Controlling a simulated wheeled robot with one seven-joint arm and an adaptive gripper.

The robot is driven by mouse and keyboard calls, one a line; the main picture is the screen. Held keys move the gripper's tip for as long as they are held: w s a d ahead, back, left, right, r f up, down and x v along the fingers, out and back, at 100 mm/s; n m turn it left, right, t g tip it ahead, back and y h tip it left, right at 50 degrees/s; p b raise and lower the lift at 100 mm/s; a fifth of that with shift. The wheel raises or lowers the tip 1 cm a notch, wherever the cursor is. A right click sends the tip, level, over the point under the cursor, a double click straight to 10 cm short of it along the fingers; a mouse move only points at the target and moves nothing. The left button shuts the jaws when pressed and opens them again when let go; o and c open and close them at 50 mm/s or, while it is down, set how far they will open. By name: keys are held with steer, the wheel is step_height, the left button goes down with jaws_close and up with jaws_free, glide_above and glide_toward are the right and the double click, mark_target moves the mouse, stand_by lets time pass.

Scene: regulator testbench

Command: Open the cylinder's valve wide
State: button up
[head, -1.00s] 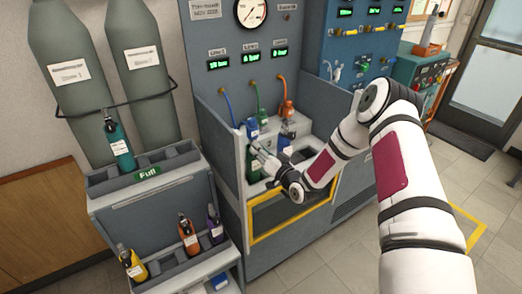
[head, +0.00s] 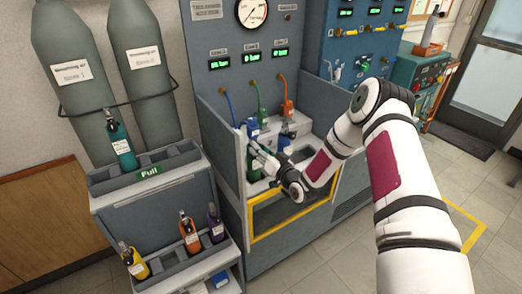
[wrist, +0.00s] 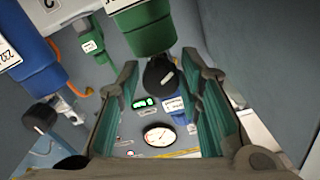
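A green cylinder (head: 254,168) stands in the bench bay, partly hidden by my gripper. In the wrist view, the green cylinder (wrist: 142,30) hangs from the top of the picture with its black valve knob (wrist: 160,76) towards me. My gripper (wrist: 161,68) is open, with one finger on each side of the knob. Gaps show between the knob and both fingers, so they seem apart. My gripper (head: 257,151) comes at the cylinder's top from the right in the head view. Which way the valve is set cannot be told.
A blue cylinder (wrist: 32,65) with a black knob (wrist: 40,117) stands close beside the green one. Blue, green and orange hoses hang from the panel. Bay walls (head: 222,129) stand around. A rack with a teal cylinder (head: 121,146) is at left; the floor is free at right.

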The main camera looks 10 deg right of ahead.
steer(key=shift+o, duration=0.3)
steer(key=v, duration=1.2)
